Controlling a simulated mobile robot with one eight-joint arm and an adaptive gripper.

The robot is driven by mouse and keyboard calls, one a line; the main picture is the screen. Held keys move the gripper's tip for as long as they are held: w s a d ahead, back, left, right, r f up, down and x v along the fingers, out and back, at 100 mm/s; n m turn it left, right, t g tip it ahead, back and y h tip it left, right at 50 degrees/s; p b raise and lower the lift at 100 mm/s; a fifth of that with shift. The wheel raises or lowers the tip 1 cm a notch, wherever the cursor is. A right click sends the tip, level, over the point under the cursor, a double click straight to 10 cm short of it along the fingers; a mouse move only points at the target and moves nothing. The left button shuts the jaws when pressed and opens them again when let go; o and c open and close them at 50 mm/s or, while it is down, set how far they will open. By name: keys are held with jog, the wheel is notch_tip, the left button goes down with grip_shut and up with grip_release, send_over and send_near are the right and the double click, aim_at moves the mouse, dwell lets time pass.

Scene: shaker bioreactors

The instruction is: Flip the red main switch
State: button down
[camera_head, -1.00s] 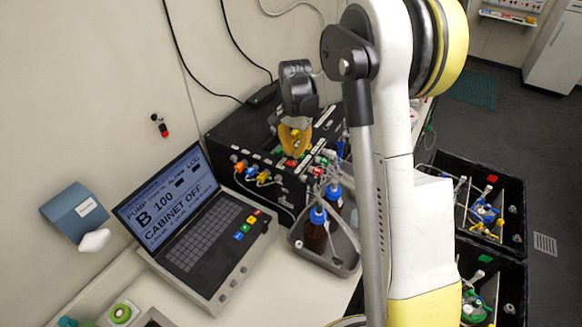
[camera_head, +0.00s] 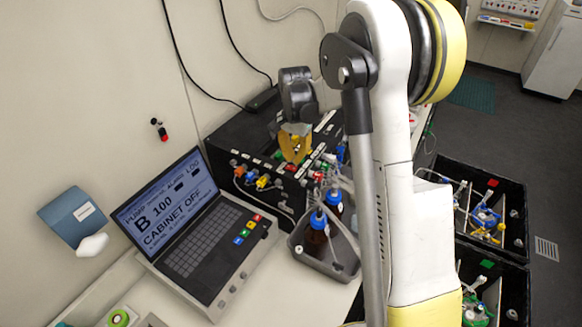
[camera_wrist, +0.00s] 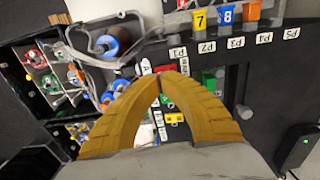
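The black cabinet (camera_head: 232,134) stands against the wall behind the laptop. In the wrist view its labelled panel (camera_wrist: 262,68) shows, with a red part (camera_wrist: 168,68) just beyond my fingertips, beside a small white label. It looks like the red main switch, but the fingertips partly hide it and its position cannot be read. My gripper (camera_wrist: 160,77) has its two yellow fingers brought together at the tips, with nothing seen between them. In the head view my gripper (camera_head: 295,158) is low over the cabinet; whether it touches cannot be told.
The laptop (camera_head: 195,225) reads "CABINET OFF". A grey tray (camera_head: 312,262) with blue-capped brown bottles (camera_head: 317,232) stands in front of the cabinet. Coloured connectors and tubes (camera_head: 262,182) line its front edge. Black crates (camera_head: 505,195) stand at right.

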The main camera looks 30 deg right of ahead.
aim_at(294, 169)
jog(key=shift+f+b, duration=1.6)
jog(key=shift+f, duration=0.2)
dwell(1.1)
jog(key=shift+r+p, duration=1.75)
jog(key=shift+r, duration=1.8)
